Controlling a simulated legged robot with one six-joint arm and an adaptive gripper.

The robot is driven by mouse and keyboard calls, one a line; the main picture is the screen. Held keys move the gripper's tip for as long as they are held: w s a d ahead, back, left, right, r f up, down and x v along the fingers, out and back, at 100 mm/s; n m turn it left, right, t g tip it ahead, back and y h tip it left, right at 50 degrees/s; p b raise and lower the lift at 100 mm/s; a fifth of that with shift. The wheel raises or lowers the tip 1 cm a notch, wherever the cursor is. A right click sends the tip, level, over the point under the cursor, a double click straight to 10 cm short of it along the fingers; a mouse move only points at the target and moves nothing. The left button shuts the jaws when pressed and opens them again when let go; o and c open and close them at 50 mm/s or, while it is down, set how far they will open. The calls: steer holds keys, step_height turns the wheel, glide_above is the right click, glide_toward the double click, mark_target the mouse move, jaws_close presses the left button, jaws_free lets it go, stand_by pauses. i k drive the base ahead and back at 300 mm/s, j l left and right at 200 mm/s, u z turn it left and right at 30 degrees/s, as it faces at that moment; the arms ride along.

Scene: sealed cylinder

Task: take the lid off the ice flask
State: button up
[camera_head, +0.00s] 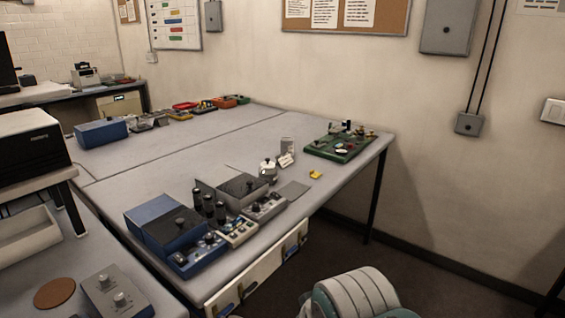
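A small silvery rounded vessel (268,170) with a dark knob on top stands on the large grey table (150,165), near its right edge. It may be the ice flask with its lid on, but it is too small to be sure. A small grey upright piece (287,146) stands just behind it, with a pale tag-like piece (286,160) beside it. No gripper fingers show in the view, so whether my gripper is open or shut is not visible.
Blue and grey instrument boxes (168,224) and black upright cylinders crowd the table's near end. A green board (340,146) with small parts lies at the far right corner. A rounded grey and teal shape (355,294) is at the bottom. The table's middle is clear.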

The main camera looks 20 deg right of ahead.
mark_target(267, 164)
steer(key=i+l+z, duration=0.25)
steer(key=z, duration=0.2)
steer(key=i+l+z, duration=0.3)
steer(key=z, duration=0.15)
steer(key=i+l+z, duration=0.25)
steer(key=z, duration=0.2)
steer(key=i+l+z, duration=0.1)
steer(key=i+z, duration=0.2)
steer(key=i, duration=0.5)
steer(key=i+u, duration=0.3)
steer(key=u, duration=0.2)
steer(key=i+u, duration=0.3)
steer(key=u, duration=0.15)
steer(key=i+j+u, duration=0.1)
steer(key=u, duration=0.3)
steer(key=i+u, duration=0.5)
steer(key=u, duration=0.25)
steer(key=i+u, duration=0.15)
steer(key=i+j, duration=0.05)
